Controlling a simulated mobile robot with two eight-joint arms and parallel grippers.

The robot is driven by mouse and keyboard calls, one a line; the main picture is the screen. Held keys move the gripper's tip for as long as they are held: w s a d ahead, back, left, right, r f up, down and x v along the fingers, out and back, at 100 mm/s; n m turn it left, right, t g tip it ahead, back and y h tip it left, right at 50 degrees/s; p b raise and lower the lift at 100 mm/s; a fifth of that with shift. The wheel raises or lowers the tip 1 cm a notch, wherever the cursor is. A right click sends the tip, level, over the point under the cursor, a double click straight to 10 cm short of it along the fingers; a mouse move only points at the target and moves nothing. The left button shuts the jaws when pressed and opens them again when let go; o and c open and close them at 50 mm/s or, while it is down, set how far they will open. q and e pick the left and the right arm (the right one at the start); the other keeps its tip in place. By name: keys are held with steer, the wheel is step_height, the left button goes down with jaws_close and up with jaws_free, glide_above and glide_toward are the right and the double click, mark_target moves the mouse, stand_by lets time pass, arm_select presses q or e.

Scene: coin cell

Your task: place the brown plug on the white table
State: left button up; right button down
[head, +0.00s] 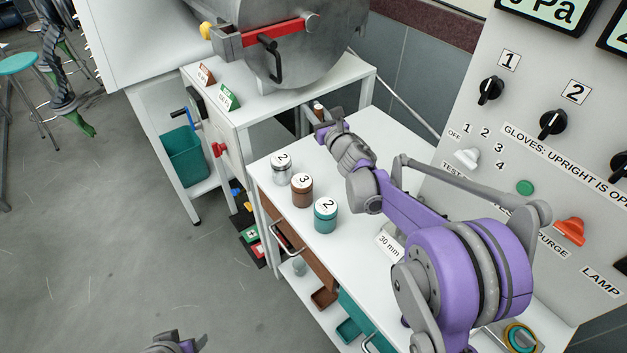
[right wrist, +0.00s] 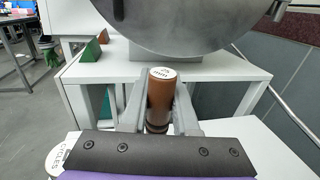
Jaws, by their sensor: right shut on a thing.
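The brown plug (right wrist: 158,98) is an upright cylinder with a white label on top. It stands between the two grey fingers of my right gripper (right wrist: 157,112), which is shut on it. In the head view the right gripper (head: 321,118) is near the far left part of the white table (head: 375,125), and the plug is a small brown spot at the fingertips. I cannot tell whether the plug touches the table. A grey and purple part of my left arm shows at the bottom edge of the head view; its fingers cannot be made out.
Silver (head: 281,169), brown (head: 302,191) and teal (head: 326,216) numbered jars stand along the table's left edge. A large metal chamber (head: 285,45) sits on a white stand (head: 350,72) behind. A control panel (head: 530,120) borders the right side.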

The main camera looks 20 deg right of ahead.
steer(key=f+b, duration=0.1)
steer(key=f, duration=0.2)
steer(key=f+b, duration=0.1)
steer(key=f, duration=0.2)
steer(key=f+b, duration=0.1)
steer(key=f, duration=0.2)
steer(key=shift+s+f, duration=0.15)
steer(key=shift+s, duration=0.2)
arm_select(q)
steer(key=shift+s+f+b, duration=0.2)
steer(key=shift+f+b, duration=0.05)
steer(key=shift+f, duration=1.05)
steer(key=shift+s+f+b, duration=0.15)
steer(key=shift+f+b, duration=0.1)
steer(key=shift+f, duration=1.05)
arm_select(e)
steer(key=shift+f, duration=2.25)
arm_select(q)
steer(key=shift+f, duration=0.1)
arm_select(e)
steer(key=shift+f, duration=0.1)
steer(key=c, duration=0.7)
jaws_free()
steer(key=shift+r, duration=0.25)
steer(key=s, duration=0.4)
steer(key=s+d, duration=0.1)
steer(key=s, duration=0.3)
steer(key=s+d, duration=0.1)
steer(key=s, duration=0.3)
steer(key=shift+f, duration=0.1)
